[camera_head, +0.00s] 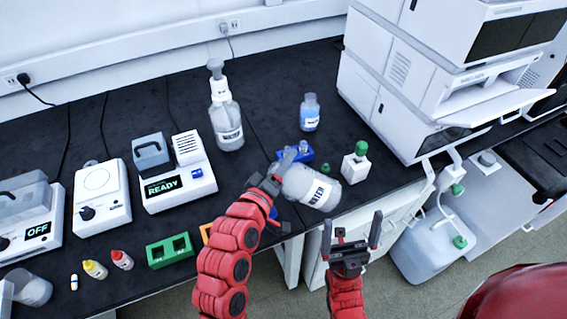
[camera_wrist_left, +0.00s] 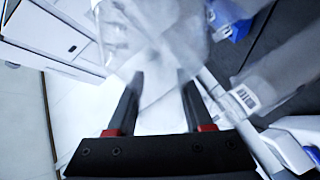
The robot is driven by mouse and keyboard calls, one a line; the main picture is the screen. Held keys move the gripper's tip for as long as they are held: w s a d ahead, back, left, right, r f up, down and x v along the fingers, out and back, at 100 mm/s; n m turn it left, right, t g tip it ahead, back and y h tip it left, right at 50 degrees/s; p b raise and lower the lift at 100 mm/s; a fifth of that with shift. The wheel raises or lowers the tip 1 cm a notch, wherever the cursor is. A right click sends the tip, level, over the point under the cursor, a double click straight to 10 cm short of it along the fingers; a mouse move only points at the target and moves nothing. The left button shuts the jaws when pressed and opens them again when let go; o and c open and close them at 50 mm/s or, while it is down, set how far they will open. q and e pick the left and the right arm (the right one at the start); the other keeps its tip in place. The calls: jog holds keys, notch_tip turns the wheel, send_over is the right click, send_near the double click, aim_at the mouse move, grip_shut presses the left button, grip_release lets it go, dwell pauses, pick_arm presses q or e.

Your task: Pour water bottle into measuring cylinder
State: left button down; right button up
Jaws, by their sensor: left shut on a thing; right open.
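A clear bottle labelled WATER (camera_head: 312,190) is tilted well over at the front edge of the bench, its wider end to the right. My left gripper (camera_head: 277,180) is shut on it at its left side. In the left wrist view the clear bottle (camera_wrist_left: 150,35) is blurred beyond the fingertips (camera_wrist_left: 160,85). My right gripper (camera_head: 351,232) is open and empty, in front of the bench and below the bottle. I cannot make out a measuring cylinder with certainty; the bottle and left gripper hide part of the bench.
A blue rack (camera_head: 296,152) stands just behind the bottle. A pump bottle (camera_head: 227,118), a blue-liquid bottle (camera_head: 310,113) and a white green-capped container (camera_head: 356,163) are nearby. The READY device (camera_head: 178,175) is left; the white instrument stack (camera_head: 420,80) is right.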

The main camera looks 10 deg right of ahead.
pick_arm(q)
jog(key=shift+r, duration=0.1)
jog(key=shift+a+n+h+b, duration=0.1)
jog(key=shift+n+h+b, duration=0.2)
jog(key=shift+n+b, duration=0.2)
dwell(0.4)
jog(key=shift+r+n+t+b, duration=0.15)
jog(key=shift+n+t+b, duration=0.25)
jog(key=shift+n, duration=0.1)
